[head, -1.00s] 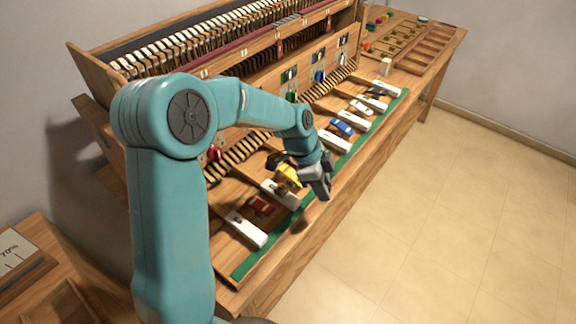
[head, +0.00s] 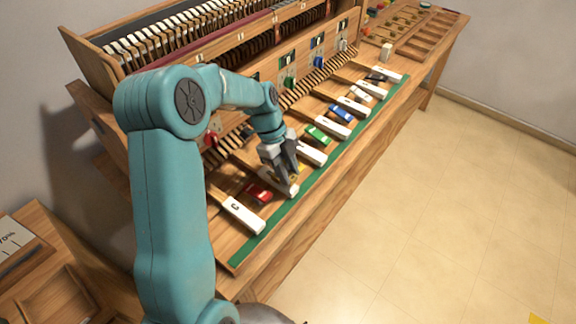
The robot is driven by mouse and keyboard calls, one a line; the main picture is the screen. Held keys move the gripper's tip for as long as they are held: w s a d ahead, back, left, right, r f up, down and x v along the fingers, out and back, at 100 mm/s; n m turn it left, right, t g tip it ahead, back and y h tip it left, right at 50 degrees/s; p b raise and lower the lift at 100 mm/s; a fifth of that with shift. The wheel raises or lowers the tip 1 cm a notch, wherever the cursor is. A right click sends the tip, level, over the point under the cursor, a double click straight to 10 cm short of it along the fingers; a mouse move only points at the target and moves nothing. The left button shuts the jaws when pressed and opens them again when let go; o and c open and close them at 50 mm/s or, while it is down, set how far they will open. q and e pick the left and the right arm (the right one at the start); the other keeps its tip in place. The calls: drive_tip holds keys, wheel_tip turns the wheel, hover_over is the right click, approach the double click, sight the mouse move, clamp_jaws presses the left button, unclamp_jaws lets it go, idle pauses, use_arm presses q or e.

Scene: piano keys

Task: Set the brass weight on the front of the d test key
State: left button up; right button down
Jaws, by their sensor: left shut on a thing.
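My left gripper (head: 287,180) points down over the front part of the second white key from the near end, which I take as the d test key (head: 292,191). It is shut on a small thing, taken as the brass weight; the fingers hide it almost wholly. I cannot tell whether the weight touches the key. The nearest white key (head: 242,214), marked with a dark letter, lies to the left and is clear. My right gripper is not in view.
A red block (head: 259,193) lies between the two nearest keys. A green block (head: 317,134) and a blue block (head: 341,113) sit among the farther keys. A green strip (head: 328,184) runs along the bench front. A pale block (head: 387,51) stands at the far end.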

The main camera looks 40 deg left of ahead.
use_arm(q)
drive_tip(key=shift+w+f, duration=0.1)
drive_tip(key=shift+f, duration=0.75)
drive_tip(key=shift+f+b, duration=0.9)
drive_tip(key=shift+b, duration=0.25)
drive_tip(key=o, duration=1.1)
drive_tip(key=shift+r, duration=0.1)
drive_tip(key=v, duration=1.6)
drive_tip(key=shift+r, duration=0.15)
